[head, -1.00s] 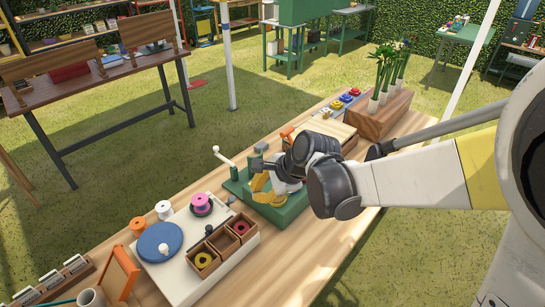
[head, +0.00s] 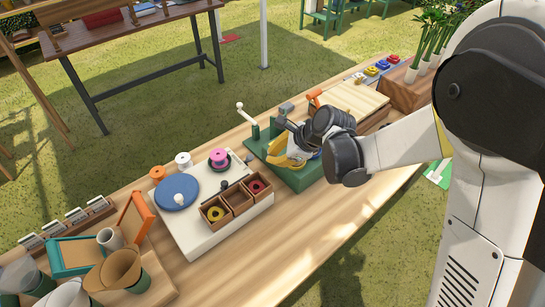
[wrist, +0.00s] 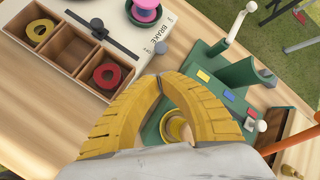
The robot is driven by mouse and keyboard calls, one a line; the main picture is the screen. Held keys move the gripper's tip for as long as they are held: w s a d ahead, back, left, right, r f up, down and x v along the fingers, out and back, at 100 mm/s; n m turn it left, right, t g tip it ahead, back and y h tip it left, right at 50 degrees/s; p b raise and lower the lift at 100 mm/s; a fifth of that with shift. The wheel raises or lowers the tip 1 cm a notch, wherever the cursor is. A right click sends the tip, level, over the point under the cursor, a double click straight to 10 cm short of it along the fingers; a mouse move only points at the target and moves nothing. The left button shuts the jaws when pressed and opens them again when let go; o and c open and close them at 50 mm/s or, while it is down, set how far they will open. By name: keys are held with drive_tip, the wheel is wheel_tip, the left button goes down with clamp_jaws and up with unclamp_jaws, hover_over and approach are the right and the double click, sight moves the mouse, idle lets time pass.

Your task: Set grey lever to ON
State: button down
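In the head view the lever (head: 224,184) is small, between the pink spool and the wooden compartments. In the head view my gripper (head: 280,158) is over the green crank stand (head: 300,181), right of the board and apart from the lever.
A wooden three-part tray (wrist: 72,48) with red and yellow rings sits beside the lever. A pink spool (head: 218,157) and blue disc (head: 176,193) stand on the board. The white-handled crank (head: 246,115) rises behind my gripper. Cups stand front left; the table's front right (head: 310,238) is clear.

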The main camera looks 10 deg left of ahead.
sight(247, 161)
drive_tip(key=b+x, duration=0.2)
drive_tip(key=x, duration=0.5)
drive_tip(key=shift+a+f, duration=0.1)
drive_tip(key=shift+f, duration=0.05)
drive_tip(key=shift+w, duration=0.1)
drive_tip(key=shift+w+a+r, duration=0.1)
drive_tip(key=shift+a+r, duration=0.1)
drive_tip(key=shift+r, duration=0.1)
